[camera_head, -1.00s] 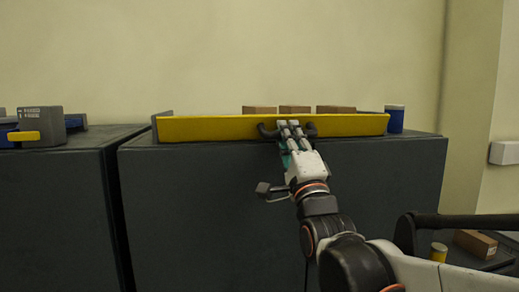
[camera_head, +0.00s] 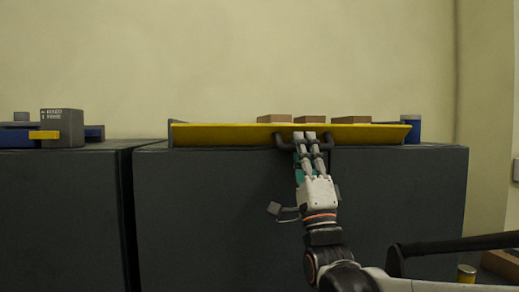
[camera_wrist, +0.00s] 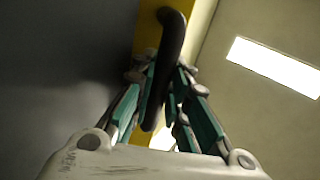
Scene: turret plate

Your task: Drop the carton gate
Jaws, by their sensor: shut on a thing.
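The carton gate is a long yellow panel (camera_head: 225,135) along the front edge of a dark cabinet top. It looks tilted outward, with its face foreshortened in the head view. A dark bar handle (camera_head: 281,141) sits on its front. My gripper (camera_head: 305,137) is shut on this handle from below and in front. In the wrist view the dark handle (camera_wrist: 174,40) runs between the fingers, with the yellow gate (camera_wrist: 147,35) behind it. The tops of brown cartons (camera_head: 310,119) show behind the gate; their lower parts are hidden.
A blue can (camera_head: 412,128) stands at the gate's right end. A grey device with a yellow tab (camera_head: 62,126) sits on the left cabinet (camera_head: 60,200). A narrow gap separates the cabinets.

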